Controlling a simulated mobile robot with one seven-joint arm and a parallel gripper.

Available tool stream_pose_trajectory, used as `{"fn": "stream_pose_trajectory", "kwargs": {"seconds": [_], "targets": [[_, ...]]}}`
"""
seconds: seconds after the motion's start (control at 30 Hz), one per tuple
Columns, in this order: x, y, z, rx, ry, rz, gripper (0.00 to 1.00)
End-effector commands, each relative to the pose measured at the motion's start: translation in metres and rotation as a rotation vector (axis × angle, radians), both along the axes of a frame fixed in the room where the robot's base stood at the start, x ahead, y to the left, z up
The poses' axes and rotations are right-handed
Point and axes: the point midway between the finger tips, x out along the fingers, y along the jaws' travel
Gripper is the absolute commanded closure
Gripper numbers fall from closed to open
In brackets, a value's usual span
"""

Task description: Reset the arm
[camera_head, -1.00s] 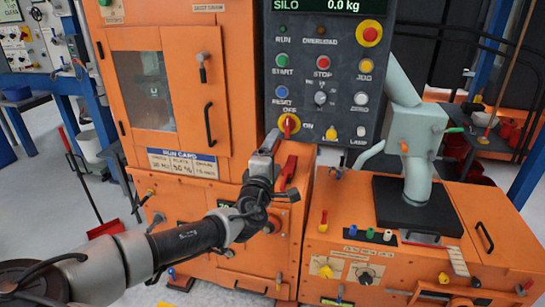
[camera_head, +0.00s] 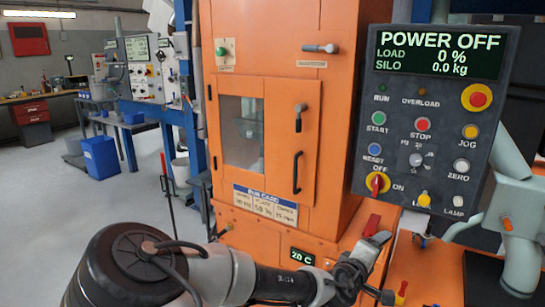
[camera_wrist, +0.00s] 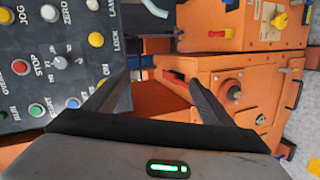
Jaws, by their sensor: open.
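My arm reaches along the bottom of the head view towards the orange machine (camera_head: 325,215). My gripper (camera_head: 378,240) is near the machine's lower front, below the grey control panel (camera_head: 412,130). In the wrist view my gripper (camera_wrist: 160,80) has its two dark fingers spread apart with nothing between them. The control panel fills the upper left of the wrist view. Its display (camera_head: 437,52) reads POWER OFF, load 0 % and silo 0.0 kg.
A red handle (camera_head: 372,225) is close to my gripper in the head view. A pale green pipe unit (camera_head: 510,225) stands at the right. Open grey floor (camera_head: 85,215) lies at the left, with a blue bin (camera_head: 100,155) and workbenches beyond.

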Motion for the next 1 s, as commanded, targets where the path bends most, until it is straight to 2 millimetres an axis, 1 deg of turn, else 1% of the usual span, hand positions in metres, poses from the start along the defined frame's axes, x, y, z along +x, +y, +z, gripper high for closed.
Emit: {"fn": "stream_pose_trajectory", "kwargs": {"seconds": [0.03, 0.1, 0.17, 0.2, 0.27, 0.3, 0.37, 0.4, 0.47, 0.5, 0.57, 0.63, 0.67, 0.7, 0.8, 0.9, 1.0], "targets": [[-0.016, -0.006, -0.028, 0.139, 0.040, -0.070, 0.23], [-0.038, -0.001, -0.061, 0.312, 0.098, -0.149, 0.23], [-0.054, 0.011, -0.082, 0.454, 0.141, -0.205, 0.23], [-0.063, 0.022, -0.092, 0.547, 0.167, -0.238, 0.23], [-0.076, 0.041, -0.099, 0.678, 0.201, -0.275, 0.23], [-0.083, 0.055, -0.100, 0.761, 0.222, -0.297, 0.23], [-0.092, 0.076, -0.095, 0.877, 0.249, -0.316, 0.23], [-0.097, 0.089, -0.088, 0.947, 0.263, -0.324, 0.23], [-0.104, 0.108, -0.073, 1.044, 0.281, -0.328, 0.23], [-0.109, 0.119, -0.060, 1.100, 0.290, -0.326, 0.23], [-0.117, 0.132, -0.037, 1.173, 0.300, -0.317, 0.23], [-0.128, 0.145, -0.008, 1.238, 0.304, -0.299, 0.23], [-0.133, 0.149, 0.004, 1.259, 0.304, -0.290, 0.23], [-0.141, 0.153, 0.021, 1.281, 0.300, -0.279, 0.23], [-0.161, 0.157, 0.058, 1.306, 0.284, -0.256, 0.23], [-0.181, 0.157, 0.085, 1.301, 0.262, -0.245, 0.23], [-0.199, 0.155, 0.104, 1.284, 0.236, -0.242, 0.23]]}}
